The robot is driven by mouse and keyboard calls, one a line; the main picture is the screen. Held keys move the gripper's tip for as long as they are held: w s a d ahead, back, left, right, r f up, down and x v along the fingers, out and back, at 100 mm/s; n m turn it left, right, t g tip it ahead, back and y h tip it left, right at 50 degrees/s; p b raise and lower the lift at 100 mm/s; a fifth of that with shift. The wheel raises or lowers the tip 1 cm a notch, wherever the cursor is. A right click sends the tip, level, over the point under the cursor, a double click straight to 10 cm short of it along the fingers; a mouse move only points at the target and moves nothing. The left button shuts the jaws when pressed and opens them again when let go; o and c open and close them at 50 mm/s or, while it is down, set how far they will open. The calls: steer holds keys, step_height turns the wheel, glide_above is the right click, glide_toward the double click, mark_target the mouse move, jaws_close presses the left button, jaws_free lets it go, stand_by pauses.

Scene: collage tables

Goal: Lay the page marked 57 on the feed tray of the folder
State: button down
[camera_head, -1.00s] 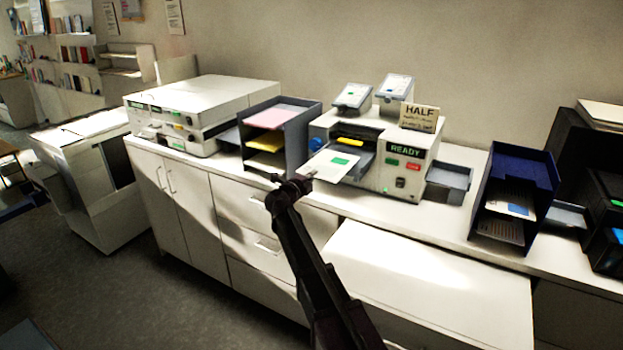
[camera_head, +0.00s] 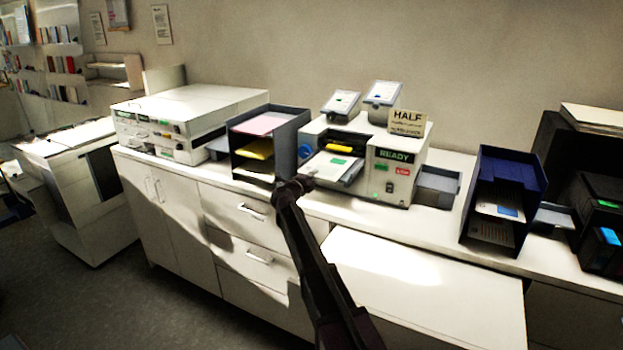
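A white page with a green mark (camera_head: 326,168) lies over the feed tray (camera_head: 352,176) at the front of the white folder (camera_head: 392,140). Its number is too small to read. My gripper (camera_head: 303,183) is at the near left edge of the page, seeming to touch it. The fingers are small and dark, so I cannot tell whether they are shut on the page or whether the page rests fully on the tray. The folder shows a READY sign (camera_head: 394,155).
A dark sorter with pink and yellow sheets (camera_head: 297,135) stands close left of the folder. A white machine (camera_head: 190,98) is farther left. A blue rack (camera_head: 513,165) stands on the right. The lower white surface (camera_head: 420,285) in front is clear.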

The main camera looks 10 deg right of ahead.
steer(key=shift+w+d+f, duration=0.2)
steer(key=shift+w+d, duration=0.1)
steer(key=shift+w, duration=0.1)
steer(key=shift+f+b, duration=0.25)
steer(key=shift+b, duration=0.2)
steer(key=c, duration=0.7)
jaws_free()
steer(key=shift+s+a, duration=0.15)
steer(key=shift+s, duration=0.05)
steer(key=v, duration=1.1)
steer(key=shift+s+a+r, duration=0.1)
steer(key=shift+s+a, duration=0.1)
steer(key=shift+a, duration=0.1)
